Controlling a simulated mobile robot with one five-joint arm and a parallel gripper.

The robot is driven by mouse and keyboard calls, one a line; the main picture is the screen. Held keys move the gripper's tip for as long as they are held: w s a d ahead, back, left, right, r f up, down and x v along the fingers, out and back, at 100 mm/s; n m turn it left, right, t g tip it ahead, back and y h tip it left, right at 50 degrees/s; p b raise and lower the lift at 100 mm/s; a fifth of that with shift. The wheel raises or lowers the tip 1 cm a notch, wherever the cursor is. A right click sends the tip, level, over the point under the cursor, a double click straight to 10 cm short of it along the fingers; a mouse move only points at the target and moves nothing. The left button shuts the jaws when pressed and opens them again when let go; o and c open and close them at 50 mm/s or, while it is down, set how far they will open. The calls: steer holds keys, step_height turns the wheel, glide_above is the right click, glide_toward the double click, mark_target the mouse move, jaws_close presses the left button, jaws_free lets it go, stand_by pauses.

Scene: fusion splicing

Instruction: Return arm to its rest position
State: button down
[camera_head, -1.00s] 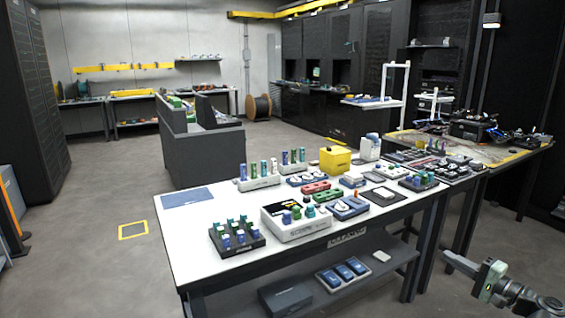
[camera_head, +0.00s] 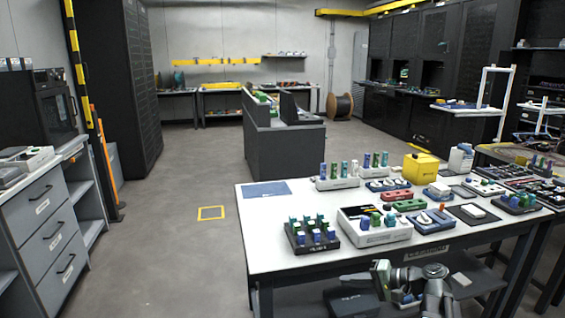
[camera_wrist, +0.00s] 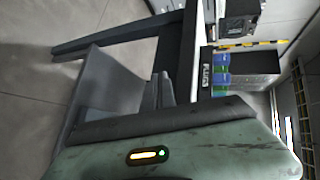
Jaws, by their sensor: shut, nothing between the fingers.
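My gripper (camera_head: 352,279) is at the end of my arm at the bottom of the head view, right of centre. It is shut and empty, pointing left just in front of the white worktable's (camera_head: 284,240) front edge. In the wrist view, my green gripper body fills the bottom and the grey fingers (camera_wrist: 158,92) reach up from it. The arm is folded low, below the height of the tabletop. From this angle I cannot tell the gap between the arm and the table.
A black rack (camera_head: 304,241) of coloured vials and a white device (camera_head: 372,228) stand near the table's front edge. A dark box (camera_head: 350,302) lies on the shelf below. A grey drawer cabinet (camera_head: 52,240) stands at left.

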steer(key=s+a+f+n+g+h, duration=0.35)
steer(key=a+f, duration=0.25)
steer(key=a, duration=0.2)
steer(key=s+a+f+n+g+h, duration=0.2)
steer(key=s+a+f+g+h, duration=0.15)
steer(key=a+f, duration=0.35)
steer(key=s+d+f+h, duration=0.2)
steer(key=d+h, duration=0.2)
steer(key=d, duration=0.4)
step_height(320, 180, up, 27)
steer(key=d+p, duration=0.1)
steer(key=p, duration=2.5)
steer(key=shift+f, duration=0.2)
steer(key=shift+s, duration=0.1)
